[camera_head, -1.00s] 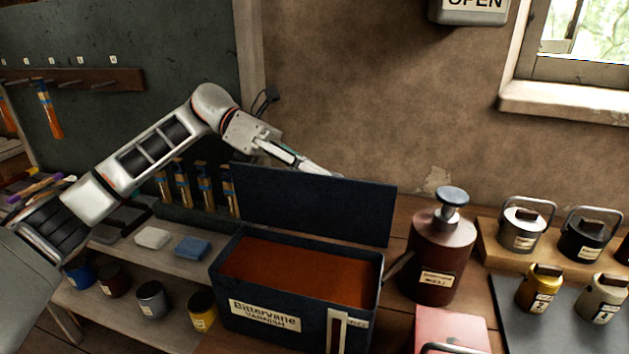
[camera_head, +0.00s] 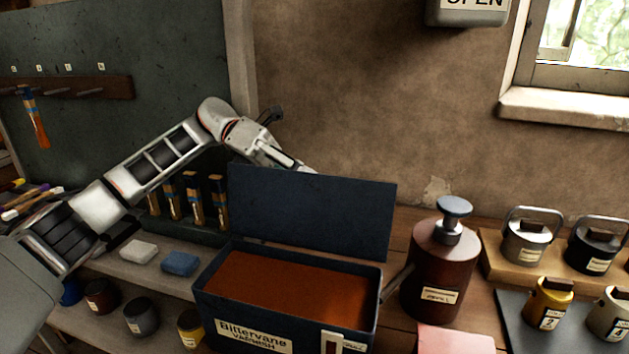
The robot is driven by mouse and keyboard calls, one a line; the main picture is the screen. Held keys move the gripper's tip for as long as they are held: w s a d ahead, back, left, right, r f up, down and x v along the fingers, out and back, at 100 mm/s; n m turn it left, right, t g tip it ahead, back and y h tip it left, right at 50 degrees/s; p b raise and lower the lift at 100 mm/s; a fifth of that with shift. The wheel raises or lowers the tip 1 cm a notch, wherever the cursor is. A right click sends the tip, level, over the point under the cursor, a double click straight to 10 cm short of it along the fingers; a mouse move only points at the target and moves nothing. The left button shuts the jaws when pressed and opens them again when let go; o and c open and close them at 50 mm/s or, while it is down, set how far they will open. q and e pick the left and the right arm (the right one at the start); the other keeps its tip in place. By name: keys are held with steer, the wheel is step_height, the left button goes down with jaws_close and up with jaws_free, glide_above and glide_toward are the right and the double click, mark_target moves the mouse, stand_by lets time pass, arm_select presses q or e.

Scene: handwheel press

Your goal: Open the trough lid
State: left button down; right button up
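The trough (camera_head: 205,297) is a dark blue box labelled "Bittervane Varnish", filled with red-brown varnish, at the lower middle. Its lid (camera_head: 312,215) stands up at the back edge, open and roughly upright. My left arm comes in from the left, and my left gripper (camera_head: 303,167) is at the lid's top edge, partly behind it. The fingertips are largely hidden by the lid, so I cannot tell whether they are open or touch it. My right gripper is not in view.
A dark red pump bottle (camera_head: 440,270) stands close right of the trough. Handled pots (camera_head: 525,240) and small tins (camera_head: 546,305) are farther right. A white block (camera_head: 139,251) and a blue block (camera_head: 180,263) lie on the left shelf, near upright brushes (camera_head: 194,200).

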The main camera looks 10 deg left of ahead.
arm_select(q)
steer(key=c, duration=2.4)
jaws_free()
steer(key=shift+c, duration=0.2)
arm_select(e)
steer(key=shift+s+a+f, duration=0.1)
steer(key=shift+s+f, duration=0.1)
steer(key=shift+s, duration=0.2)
arm_select(q)
steer(key=shift+a+r, duration=0.1)
steer(key=shift+a, duration=0.15)
steer(key=v, duration=0.7)
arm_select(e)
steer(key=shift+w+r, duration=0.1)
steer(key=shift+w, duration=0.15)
arm_select(q)
steer(key=shift+d, duration=0.15)
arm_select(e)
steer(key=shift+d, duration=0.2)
